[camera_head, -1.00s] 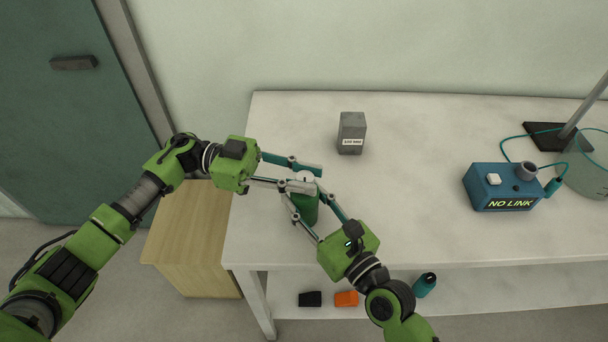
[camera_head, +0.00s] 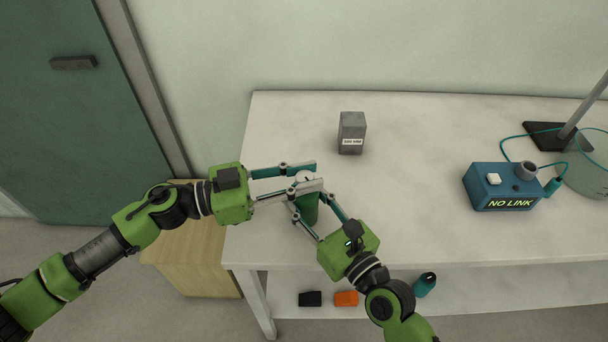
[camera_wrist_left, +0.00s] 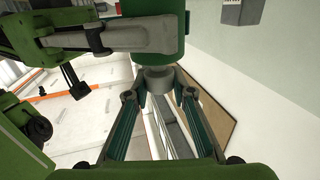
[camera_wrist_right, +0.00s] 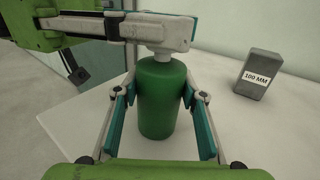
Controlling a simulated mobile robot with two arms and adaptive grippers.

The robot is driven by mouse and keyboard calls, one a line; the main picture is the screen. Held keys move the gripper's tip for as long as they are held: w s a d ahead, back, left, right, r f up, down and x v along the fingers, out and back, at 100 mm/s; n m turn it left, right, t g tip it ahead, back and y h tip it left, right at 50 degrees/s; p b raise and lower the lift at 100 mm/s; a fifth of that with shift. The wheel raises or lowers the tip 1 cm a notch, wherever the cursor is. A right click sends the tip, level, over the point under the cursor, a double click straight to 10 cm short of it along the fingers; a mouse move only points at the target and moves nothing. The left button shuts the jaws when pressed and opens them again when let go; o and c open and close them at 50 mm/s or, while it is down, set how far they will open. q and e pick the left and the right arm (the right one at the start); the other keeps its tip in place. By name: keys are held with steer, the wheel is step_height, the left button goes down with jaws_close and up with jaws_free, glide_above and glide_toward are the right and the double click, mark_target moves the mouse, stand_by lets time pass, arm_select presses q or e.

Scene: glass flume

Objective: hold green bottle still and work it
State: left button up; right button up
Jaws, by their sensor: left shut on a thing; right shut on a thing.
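The green bottle (camera_head: 309,208) stands upright near the left end of the white table, its white cap (camera_head: 304,177) at the top. In the right wrist view the green bottle (camera_wrist_right: 160,98) sits between the fingers of my right gripper (camera_wrist_right: 162,100), which is shut on its body. My left gripper (camera_head: 304,176) comes in from the left at cap height and is shut on the cap. The left wrist view shows the cap (camera_wrist_left: 158,80) between its fingertips, with the bottle body (camera_wrist_left: 158,40) beyond. The fingers hide part of the cap in the head view.
A grey block marked 100 MM (camera_head: 352,133) stands behind the bottle. A blue box reading NO LINK (camera_head: 503,188) and a stand with a dark base (camera_head: 556,136) are at right. Black (camera_head: 310,298) and orange (camera_head: 346,298) items and a teal bottle (camera_head: 425,285) lie lower down. The table's middle is clear.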

arm_select(q)
steer(key=n+t+y, duration=0.2)
steer(key=n+t, duration=0.1)
steer(key=t, duration=0.1)
steer(key=n+t+y, duration=0.3)
steer(key=n+t, duration=0.1)
steer(key=t, duration=0.1)
steer(key=shift+s+d+r, duration=0.15)
steer(key=shift+d, duration=0.05)
steer(key=n+t+y, duration=0.1)
steer(key=n+y, duration=0.1)
steer(key=y, duration=0.1)
steer(key=n+t+y, duration=0.1)
steer(key=t+y, duration=0.1)
steer(key=y, duration=0.1)
steer(key=shift+n, duration=0.4)
steer(key=shift+a+n+t+y, duration=0.1)
steer(key=shift+n+t+y, duration=0.4)
steer(key=shift+n+y, duration=0.5)
steer(key=shift+a+y, duration=0.1)
steer(key=shift+y, duration=0.4)
steer(key=o, duration=1.2)
steer(key=shift+c, duration=0.2)
steer(key=shift+s+a+f, duration=0.1)
steer(key=shift+s+f, duration=0.1)
steer(key=shift+s, duration=0.4)
steer(key=s+a, duration=0.2)
steer(key=s, duration=0.8)
steer(key=shift+s+r, duration=0.15)
steer(key=shift+s, duration=0.05)
